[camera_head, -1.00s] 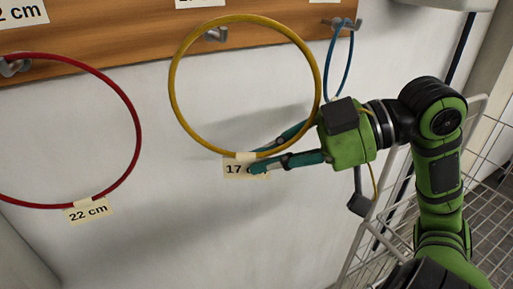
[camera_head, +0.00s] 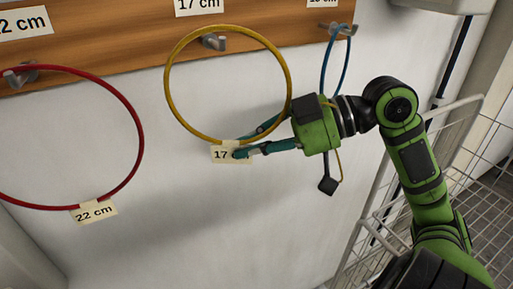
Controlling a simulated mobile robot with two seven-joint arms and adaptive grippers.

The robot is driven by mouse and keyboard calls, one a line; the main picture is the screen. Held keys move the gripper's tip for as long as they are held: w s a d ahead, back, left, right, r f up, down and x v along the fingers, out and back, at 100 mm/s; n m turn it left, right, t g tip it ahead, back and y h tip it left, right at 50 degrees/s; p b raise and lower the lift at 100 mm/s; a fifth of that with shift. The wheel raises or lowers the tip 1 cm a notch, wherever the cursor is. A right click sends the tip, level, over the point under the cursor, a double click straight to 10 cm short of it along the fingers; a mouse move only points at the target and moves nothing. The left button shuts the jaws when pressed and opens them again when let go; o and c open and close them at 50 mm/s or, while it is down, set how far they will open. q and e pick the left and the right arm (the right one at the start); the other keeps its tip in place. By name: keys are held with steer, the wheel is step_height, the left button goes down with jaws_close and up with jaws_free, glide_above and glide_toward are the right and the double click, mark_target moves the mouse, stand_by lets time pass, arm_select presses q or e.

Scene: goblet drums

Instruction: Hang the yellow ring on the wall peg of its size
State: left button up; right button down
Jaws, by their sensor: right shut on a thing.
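The yellow ring (camera_head: 167,88) is upright in front of the wall, with a tag (camera_head: 228,153) at its bottom reading "17", the rest covered. My right gripper (camera_head: 241,151) is shut on the ring's lower edge beside the tag. The middle wall peg (camera_head: 213,41), under a "17 cm" label (camera_head: 199,6), shows inside the ring's outline, a little below its top edge. The ring's top does not rest on the peg. I cannot tell whether the peg tip passes through the ring or lies behind it. My left gripper is not in view.
A red ring (camera_head: 140,127) tagged "22 cm" hangs on the left peg (camera_head: 20,76). A blue ring (camera_head: 324,66) hangs on the right peg (camera_head: 335,29), close behind my right gripper. The pegs sit on a wooden board (camera_head: 120,40). A white wire cart (camera_head: 460,125) stands at right.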

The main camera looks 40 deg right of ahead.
steer(key=w, duration=0.1)
steer(key=w+f, duration=0.1)
steer(key=w, duration=0.1)
steer(key=w+d+f, duration=0.1)
steer(key=shift+w, duration=0.3)
stand_by(0.4)
stand_by(0.6)
steer(key=c, duration=1.3)
jaws_free()
steer(key=shift+d, duration=0.1)
steer(key=v, duration=1.2)
steer(key=shift+s, duration=0.1)
